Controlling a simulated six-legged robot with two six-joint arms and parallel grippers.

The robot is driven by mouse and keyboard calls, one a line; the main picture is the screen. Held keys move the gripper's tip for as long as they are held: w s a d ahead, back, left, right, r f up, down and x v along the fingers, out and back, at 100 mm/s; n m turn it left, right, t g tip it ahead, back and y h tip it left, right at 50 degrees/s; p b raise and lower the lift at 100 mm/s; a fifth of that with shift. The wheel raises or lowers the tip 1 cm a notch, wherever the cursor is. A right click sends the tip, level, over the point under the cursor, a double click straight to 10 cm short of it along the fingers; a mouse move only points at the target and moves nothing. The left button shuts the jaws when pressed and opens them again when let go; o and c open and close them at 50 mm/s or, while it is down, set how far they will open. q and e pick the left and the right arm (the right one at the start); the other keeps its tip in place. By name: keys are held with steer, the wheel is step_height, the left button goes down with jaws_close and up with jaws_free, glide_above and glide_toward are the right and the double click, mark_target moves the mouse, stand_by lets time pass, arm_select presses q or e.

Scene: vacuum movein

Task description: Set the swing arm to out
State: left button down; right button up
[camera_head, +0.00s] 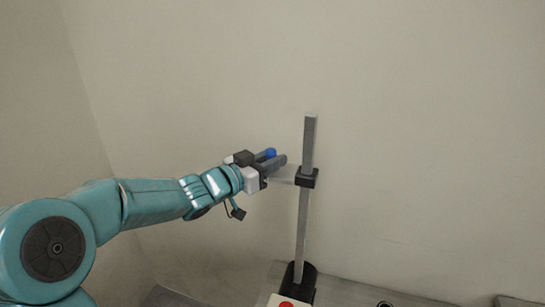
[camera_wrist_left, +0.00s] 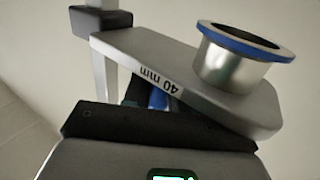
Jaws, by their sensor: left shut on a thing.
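The swing arm shows in the left wrist view as a flat grey bar (camera_wrist_left: 145,60) marked "40 mm". It carries a metal collar (camera_wrist_left: 232,62) with a blue rim. In the head view the swing arm (camera_head: 284,174) reaches left from a black clamp (camera_head: 307,178) on an upright post. My left gripper (camera_head: 272,158) is at the swing arm's left end, its fingers shut around a blue knob (camera_head: 271,152). A bit of the blue knob (camera_wrist_left: 158,98) shows below the bar in the wrist view. The fingers partly hide the knob and the bar's end.
The grey post (camera_head: 302,225) stands in a black base (camera_head: 300,275) with a red button (camera_head: 286,304) in front. A plain wall is behind. A grey ledge (camera_head: 350,290) runs along the bottom. The space right of the post is clear.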

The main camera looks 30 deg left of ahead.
arm_select(q)
steer(key=shift+a+r, duration=0.1)
steer(key=shift+r, duration=0.6)
steer(key=c, duration=1.1)
jaws_free()
steer(key=shift+o, duration=0.2)
steer(key=shift+s, duration=0.45)
steer(key=shift+w+f, duration=0.1)
steer(key=shift+f, duration=0.1)
steer(key=shift+a+f+b, duration=0.1)
steer(key=shift+f+b, duration=0.05)
steer(key=shift+b, duration=0.15)
steer(key=b+v, duration=0.3)
steer(key=v, duration=1.3)
steer(key=shift+s+d+r, duration=0.25)
steer(key=shift+s, duration=0.05)
steer(key=shift+s, duration=0.1)
